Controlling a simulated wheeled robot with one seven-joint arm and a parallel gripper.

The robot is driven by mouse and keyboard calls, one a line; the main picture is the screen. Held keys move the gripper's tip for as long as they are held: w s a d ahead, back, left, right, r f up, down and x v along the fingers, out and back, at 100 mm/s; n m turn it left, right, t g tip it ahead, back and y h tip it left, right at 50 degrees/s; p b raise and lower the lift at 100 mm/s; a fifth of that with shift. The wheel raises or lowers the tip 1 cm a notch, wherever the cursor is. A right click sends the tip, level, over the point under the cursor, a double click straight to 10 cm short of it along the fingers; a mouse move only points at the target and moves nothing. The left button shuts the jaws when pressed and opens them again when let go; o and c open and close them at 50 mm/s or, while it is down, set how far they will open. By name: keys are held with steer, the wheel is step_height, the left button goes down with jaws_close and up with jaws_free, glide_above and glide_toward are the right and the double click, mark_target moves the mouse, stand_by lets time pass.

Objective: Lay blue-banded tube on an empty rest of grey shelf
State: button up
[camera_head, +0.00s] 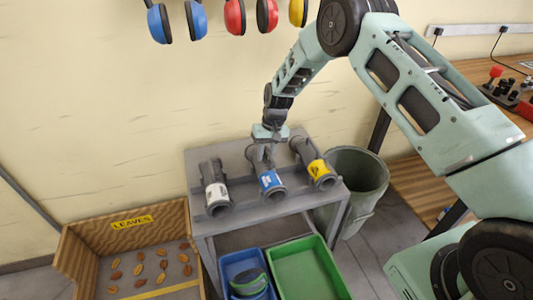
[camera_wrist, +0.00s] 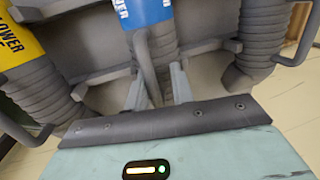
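The blue-banded tube (camera_head: 270,182) lies in the middle of three ribbed grey tubes on the grey shelf (camera_head: 240,217). Its blue band faces the front, and the band also shows at the top of the wrist view (camera_wrist: 146,10). My gripper (camera_head: 263,150) is at the tube's rear part, pointing down. In the wrist view its two fingers (camera_wrist: 158,88) stand apart on either side of the tube's thin handle, with ribbed body visible between them. A gap shows beside the handle. The fingertips' contact is partly hidden.
A white-banded tube (camera_head: 215,188) lies left and a yellow-banded tube (camera_head: 315,166) right, both close by. Below are a blue bin (camera_head: 228,262) and a green bin (camera_head: 308,270). A leaf crate (camera_head: 75,250) stands left; a green barrel (camera_head: 360,180) stands right.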

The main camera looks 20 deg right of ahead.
steer(key=shift+s+f, duration=0.35)
steer(key=shift+f, duration=0.45)
steer(key=w+b+v, duration=0.1)
steer(key=b+v, duration=0.1)
steer(key=v, duration=1.1)
steer(key=s+a+r+n, duration=0.2)
steer(key=s+a+r, duration=0.5)
steer(key=s, duration=0.2)
steer(key=s+a+r+n+h+p, duration=0.1)
steer(key=s+a+r+n, duration=0.2)
steer(key=s, duration=0.9)
steer(key=s+a+r+n, duration=0.15)
steer(key=s+r, duration=0.25)
steer(key=s, duration=0.7)
steer(key=s+d, duration=0.2)
steer(key=s, duration=0.7)
steer(key=shift+s+d+n+t+h, duration=0.25)
steer(key=shift+d+n+t+h, duration=0.1)
steer(key=shift+n+t+h, duration=0.1)
steer(key=shift+o, duration=0.2)
